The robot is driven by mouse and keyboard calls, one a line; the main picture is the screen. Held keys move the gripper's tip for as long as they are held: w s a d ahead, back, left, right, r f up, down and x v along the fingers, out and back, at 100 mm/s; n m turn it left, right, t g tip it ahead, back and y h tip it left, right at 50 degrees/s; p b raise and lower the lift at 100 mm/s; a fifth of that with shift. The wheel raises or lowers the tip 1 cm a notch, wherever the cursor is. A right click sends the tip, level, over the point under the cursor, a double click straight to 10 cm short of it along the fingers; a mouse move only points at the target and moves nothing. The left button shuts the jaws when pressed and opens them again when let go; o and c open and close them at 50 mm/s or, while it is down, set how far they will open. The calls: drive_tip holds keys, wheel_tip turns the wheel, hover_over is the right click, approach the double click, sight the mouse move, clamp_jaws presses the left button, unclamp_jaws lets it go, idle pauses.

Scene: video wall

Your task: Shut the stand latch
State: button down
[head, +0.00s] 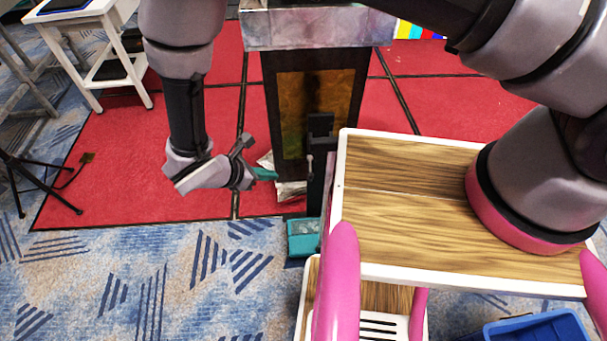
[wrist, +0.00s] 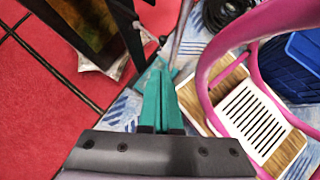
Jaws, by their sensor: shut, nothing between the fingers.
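A dark stand (head: 365,75) with an amber panel (head: 300,105) and a grey stone-like top stands on the red floor. A black block-like part (head: 320,124), perhaps the latch, sits at its front on a dark upright. I cannot tell whether it is open or shut. The amber panel also shows at the upper left of the wrist view (wrist: 85,22). My gripper (head: 268,174) is left of the upright, low down, and apart from it. In the wrist view its teal fingers (wrist: 160,75) are together and hold nothing. The fingertips overlap the upright's foot region in that view.
A teal block (head: 303,238) is at the foot of the upright. A white side table (head: 100,22) and a black tripod (head: 35,175) stand at left. A blue crate (head: 535,328) is at lower right. The carpet at lower left is clear.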

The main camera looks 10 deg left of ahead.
wheel_tip(320, 180, down, 4)
drive_tip(key=s+r+n, duration=0.1)
drive_tip(key=s, duration=0.1)
approach(311, 181)
wheel_tip(311, 181, down, 3)
drive_tip(key=w+d, duration=0.1)
drive_tip(key=w+d+f, duration=0.1)
drive_tip(key=shift+w+n+t, duration=0.3)
drive_tip(key=shift+w+t, duration=0.1)
drive_tip(key=d+n+y, duration=0.1)
drive_tip(key=d, duration=0.1)
drive_tip(key=shift+d+r+n+t, duration=0.1)
drive_tip(key=shift+d+n+t, duration=0.2)
drive_tip(key=shift+d, duration=0.05)
drive_tip(key=shift+w+d, duration=0.1)
drive_tip(key=shift+d, duration=0.2)
